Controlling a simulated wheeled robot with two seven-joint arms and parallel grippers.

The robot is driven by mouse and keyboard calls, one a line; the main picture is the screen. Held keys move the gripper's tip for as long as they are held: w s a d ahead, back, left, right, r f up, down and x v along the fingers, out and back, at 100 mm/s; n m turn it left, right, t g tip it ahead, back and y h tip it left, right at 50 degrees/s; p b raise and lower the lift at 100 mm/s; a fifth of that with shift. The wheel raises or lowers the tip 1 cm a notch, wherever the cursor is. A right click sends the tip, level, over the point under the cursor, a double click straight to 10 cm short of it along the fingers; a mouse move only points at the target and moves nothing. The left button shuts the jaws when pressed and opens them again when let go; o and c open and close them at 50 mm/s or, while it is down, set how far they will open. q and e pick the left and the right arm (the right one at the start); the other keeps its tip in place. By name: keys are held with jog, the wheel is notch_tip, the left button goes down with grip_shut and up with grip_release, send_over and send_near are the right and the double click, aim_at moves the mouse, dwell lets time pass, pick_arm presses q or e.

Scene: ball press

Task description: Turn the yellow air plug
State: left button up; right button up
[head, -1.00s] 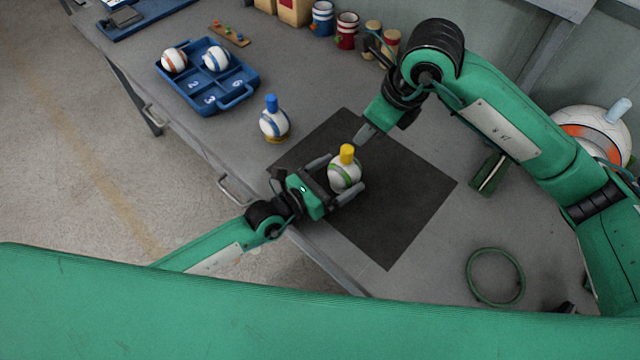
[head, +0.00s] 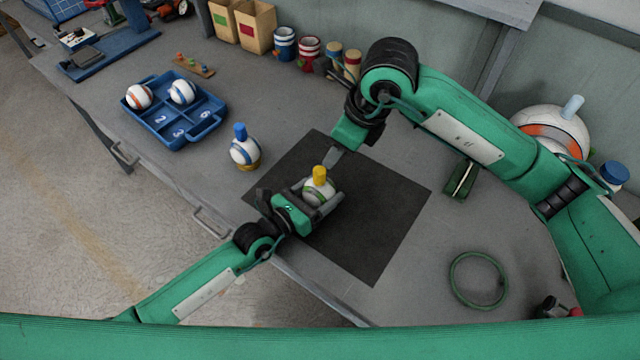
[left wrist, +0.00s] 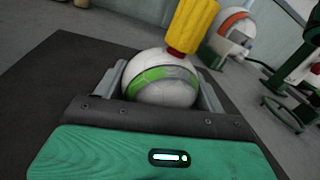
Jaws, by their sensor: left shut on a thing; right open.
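The yellow air plug (head: 319,173) stands upright on top of a white ball with a green band (head: 316,192). In the left wrist view the plug (left wrist: 190,24) rises from the ball (left wrist: 160,82), its top cut off by the frame. My left gripper (head: 325,200) is shut on the ball from the front left, one finger on each side, over the black mat (head: 375,235). My right gripper (head: 335,157) is behind the plug, close to it but apart from it. It is open and empty; its fingers look narrow from this angle.
A ball with a blue plug (head: 245,152) stands left of the mat. A blue tray (head: 205,128) with two balls lies farther left. A green hose ring (head: 478,280) and a large ball (head: 552,130) are on the right. Cans (head: 308,52) and boxes (head: 254,27) line the back.

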aim_at(319, 171)
jog(key=w+a+r+n+g+h, duration=0.2)
jog(key=a+n+h, duration=0.2)
jog(key=n, duration=1.5)
notch_tip(319, 171, down, 12)
jog(key=shift+s+d+r, duration=0.1)
jog(key=shift+s+d, duration=0.05)
jog(key=c, duration=1)
